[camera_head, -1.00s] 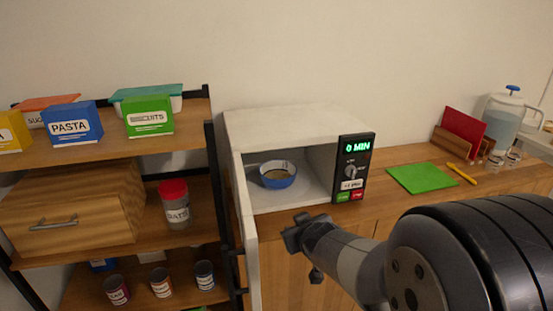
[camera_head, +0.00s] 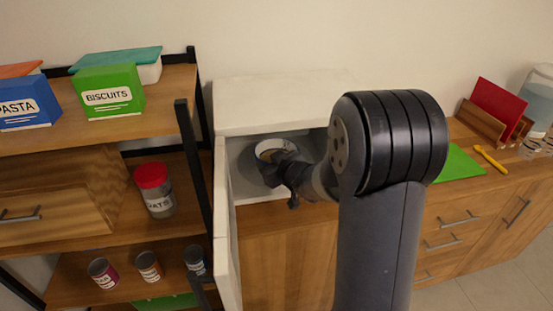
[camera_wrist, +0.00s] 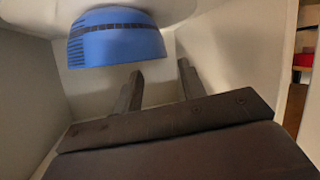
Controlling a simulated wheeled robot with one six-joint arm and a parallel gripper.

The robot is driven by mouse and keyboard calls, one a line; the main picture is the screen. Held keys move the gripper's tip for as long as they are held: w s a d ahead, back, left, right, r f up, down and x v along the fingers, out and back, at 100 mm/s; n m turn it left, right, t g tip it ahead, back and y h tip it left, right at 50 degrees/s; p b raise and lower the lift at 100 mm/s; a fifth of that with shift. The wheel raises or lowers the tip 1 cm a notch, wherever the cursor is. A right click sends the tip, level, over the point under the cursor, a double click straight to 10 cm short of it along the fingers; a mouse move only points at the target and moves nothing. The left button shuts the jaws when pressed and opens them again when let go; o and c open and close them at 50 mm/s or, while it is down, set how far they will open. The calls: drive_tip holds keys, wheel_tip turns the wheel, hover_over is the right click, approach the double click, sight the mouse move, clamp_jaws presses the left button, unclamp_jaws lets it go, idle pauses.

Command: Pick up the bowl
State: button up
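The bowl (camera_head: 276,148) sits inside the open microwave (camera_head: 285,91), its rim partly showing past my gripper in the head view. In the wrist view the bowl (camera_wrist: 117,42) is blue with a dark band and rests against a pale round surface at the top of the picture. My gripper (camera_head: 278,172) reaches into the microwave at the bowl's near side. In the wrist view my gripper (camera_wrist: 160,68) has its two fingers spread, with nothing between them. The bowl lies beyond the fingertips, mostly off to the left, and appears apart from them.
The microwave's open door (camera_head: 226,225) stands along the left of my arm. A black-framed shelf (camera_head: 190,150) with boxes and jars is close beyond it. My arm hides the microwave's control panel. A green board (camera_head: 459,165) lies on the counter to the right.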

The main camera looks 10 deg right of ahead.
sight(261, 160)
drive_tip(key=shift+f+x, duration=0.15)
drive_tip(key=shift+x, duration=1.2)
drive_tip(key=shift+f+x, duration=0.1)
drive_tip(key=shift+x, duration=1.25)
drive_tip(key=shift+s+a, duration=0.1)
drive_tip(key=shift+s, duration=0.1)
drive_tip(key=shift+c, duration=0.6)
clamp_jaws()
